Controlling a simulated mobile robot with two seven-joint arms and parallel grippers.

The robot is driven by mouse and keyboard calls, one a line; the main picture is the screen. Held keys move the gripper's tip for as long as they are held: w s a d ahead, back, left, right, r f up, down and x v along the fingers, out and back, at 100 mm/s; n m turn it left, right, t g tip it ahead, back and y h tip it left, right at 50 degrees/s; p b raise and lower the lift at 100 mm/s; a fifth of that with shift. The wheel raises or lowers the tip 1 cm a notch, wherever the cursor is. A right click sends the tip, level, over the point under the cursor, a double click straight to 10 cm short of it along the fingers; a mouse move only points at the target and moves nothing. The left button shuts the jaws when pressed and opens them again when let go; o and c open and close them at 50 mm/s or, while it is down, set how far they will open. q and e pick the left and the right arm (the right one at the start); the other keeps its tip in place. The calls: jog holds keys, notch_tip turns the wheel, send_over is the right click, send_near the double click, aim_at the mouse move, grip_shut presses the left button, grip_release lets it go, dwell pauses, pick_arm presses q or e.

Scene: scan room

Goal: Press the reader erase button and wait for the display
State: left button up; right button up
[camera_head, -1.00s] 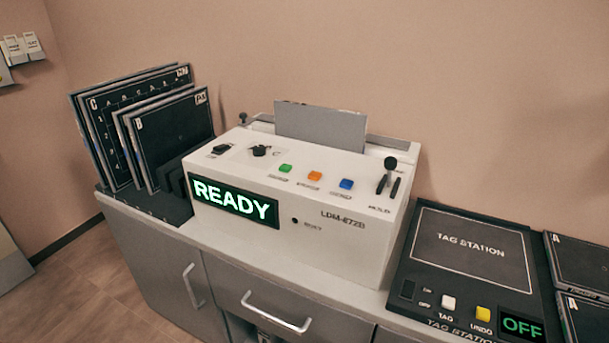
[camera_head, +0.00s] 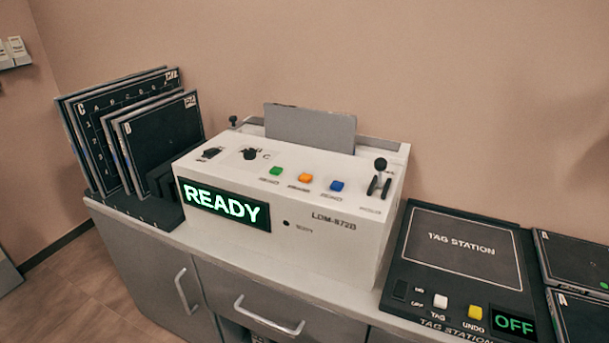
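The white reader (camera_head: 330,235) stands on the counter in the middle of the head view, with "LDM-872B" on its front. Its display (camera_head: 226,204) reads READY in green letters. On its top are a green button (camera_head: 275,172), an orange button (camera_head: 305,178) and a blue button (camera_head: 337,186). The labels under them are blurred; the orange one's looks like "ERASE". A grey plate (camera_head: 310,128) stands upright in the slot at the back of the reader. Neither of my grippers is in view.
A rack (camera_head: 140,206) with several dark cassettes (camera_head: 160,130) stands left of the reader. The tag station (camera_head: 462,246), its display (camera_head: 514,322) reading OFF, lies at right. More dark panels (camera_head: 575,262) lie beyond it. The counter (camera_head: 270,262) has drawer handles in front.

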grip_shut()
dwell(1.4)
